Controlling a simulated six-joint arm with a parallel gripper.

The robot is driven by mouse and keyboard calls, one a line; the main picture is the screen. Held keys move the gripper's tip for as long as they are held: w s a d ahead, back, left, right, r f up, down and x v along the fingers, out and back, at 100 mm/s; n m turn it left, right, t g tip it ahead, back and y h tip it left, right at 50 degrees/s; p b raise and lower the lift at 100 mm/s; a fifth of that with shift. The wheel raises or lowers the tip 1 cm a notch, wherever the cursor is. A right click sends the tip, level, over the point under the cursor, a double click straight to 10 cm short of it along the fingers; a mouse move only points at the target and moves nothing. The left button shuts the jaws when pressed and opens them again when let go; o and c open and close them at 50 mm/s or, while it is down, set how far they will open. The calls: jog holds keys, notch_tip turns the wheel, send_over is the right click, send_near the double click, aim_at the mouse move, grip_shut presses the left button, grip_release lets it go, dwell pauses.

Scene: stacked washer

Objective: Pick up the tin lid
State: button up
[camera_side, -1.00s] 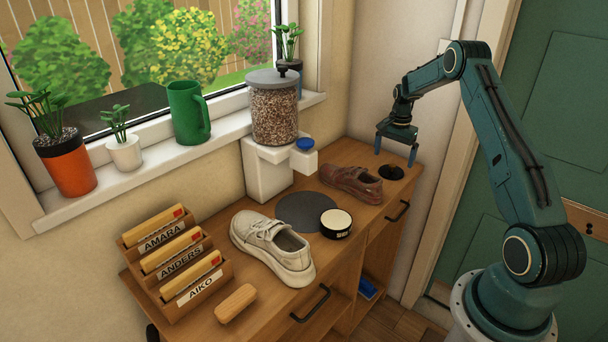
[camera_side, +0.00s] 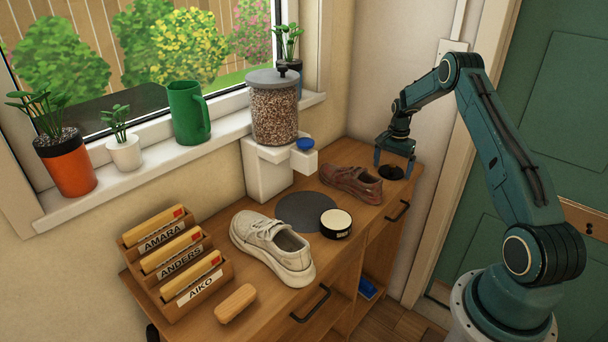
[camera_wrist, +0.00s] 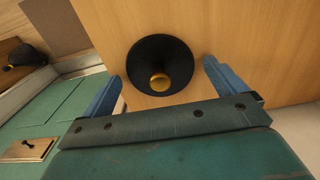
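My gripper (camera_side: 393,167) is open and pointing down over the far right end of the wooden bench. Its fingers are on either side of a dark round piece (camera_side: 390,173) there. I cannot tell whether this is the tin lid or a recess. A round tin (camera_side: 336,221) with a pale top and black labelled side stands mid-bench, apart from my gripper.
A brown shoe (camera_side: 352,185) lies just left of my gripper. A pale shoe (camera_side: 272,246), a grey round mat (camera_side: 299,212), a brush (camera_side: 235,303) and a name-labelled rack (camera_side: 171,284) are further left. A white dispenser (camera_side: 266,178) stands against the wall.

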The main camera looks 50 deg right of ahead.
jog(key=c, duration=0.8)
jog(key=shift+r, duration=0.15)
notch_tip(320, 180, up, 20)
jog(key=shift+f, duration=0.1)
dwell(0.8)
notch_tip(320, 180, up, 4)
send_over(393, 164)
jog(key=w+a+r+n, duration=0.1)
jog(key=w+a+n, duration=0.1)
jog(key=a, duration=0.7)
jog(key=w+a+r+n, duration=0.1)
jog(key=a+n, duration=0.1)
jog(key=a, duration=0.7)
jog(key=s+a+f+n, duration=0.1)
jog(key=s+a+n, duration=0.3)
jog(key=a, duration=1.2)
jog(key=f, duration=1.4)
jog(key=shift+s+f, duration=0.2)
jog(key=shift+f, duration=0.1)
